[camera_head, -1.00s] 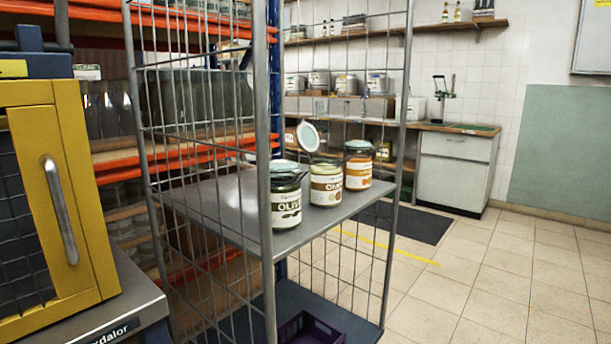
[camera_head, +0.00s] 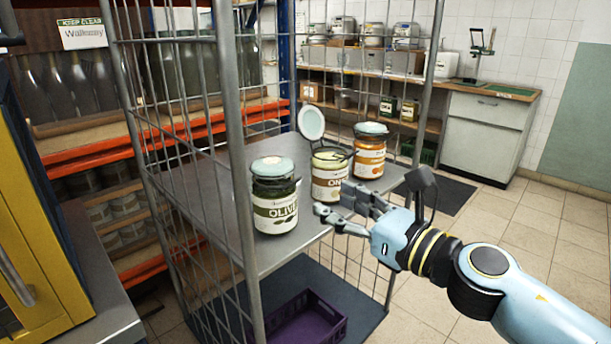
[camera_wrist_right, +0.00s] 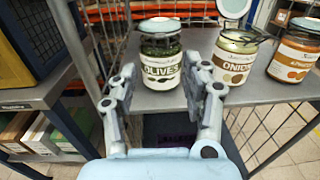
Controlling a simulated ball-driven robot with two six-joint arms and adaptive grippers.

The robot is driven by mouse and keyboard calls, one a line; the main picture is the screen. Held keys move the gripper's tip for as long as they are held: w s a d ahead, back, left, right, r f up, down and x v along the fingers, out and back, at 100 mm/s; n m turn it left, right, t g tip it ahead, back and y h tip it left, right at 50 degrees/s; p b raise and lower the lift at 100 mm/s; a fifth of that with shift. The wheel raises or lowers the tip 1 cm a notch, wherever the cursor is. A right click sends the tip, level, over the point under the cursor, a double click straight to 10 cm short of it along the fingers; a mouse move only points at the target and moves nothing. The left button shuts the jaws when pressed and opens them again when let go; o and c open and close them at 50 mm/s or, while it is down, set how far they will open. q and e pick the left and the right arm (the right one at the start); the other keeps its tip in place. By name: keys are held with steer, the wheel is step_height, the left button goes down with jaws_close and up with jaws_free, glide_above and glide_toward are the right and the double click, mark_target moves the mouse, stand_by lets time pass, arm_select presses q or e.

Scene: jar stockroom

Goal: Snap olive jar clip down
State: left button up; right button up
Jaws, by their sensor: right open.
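The olive jar (camera_head: 274,196) stands upright at the front of the grey trolley shelf (camera_head: 300,236), with a pale lid (camera_head: 273,167) lying on top. In the right wrist view the olive jar (camera_wrist_right: 161,68) stands straight ahead, between and beyond the fingers. I cannot make out how its clip sits. My right gripper (camera_head: 335,207) is open and empty, to the right of the olive jar and in front of the onion jar (camera_head: 328,178). It also shows in the right wrist view (camera_wrist_right: 160,92). My left gripper is out of view.
The onion jar's lid (camera_head: 311,122) stands open. A third, orange-filled jar (camera_head: 369,155) with its lid down is behind it. Wire mesh and an upright post (camera_head: 233,150) flank the shelf's left. A purple crate (camera_head: 306,322) sits below.

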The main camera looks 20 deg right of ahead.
mark_target(295, 182)
steer(key=p+x, duration=0.1)
steer(key=x, duration=0.8)
steer(key=shift+w+a+f, duration=0.1)
steer(key=shift+w, duration=0.3)
steer(key=shift+c, duration=0.3)
jaws_close()
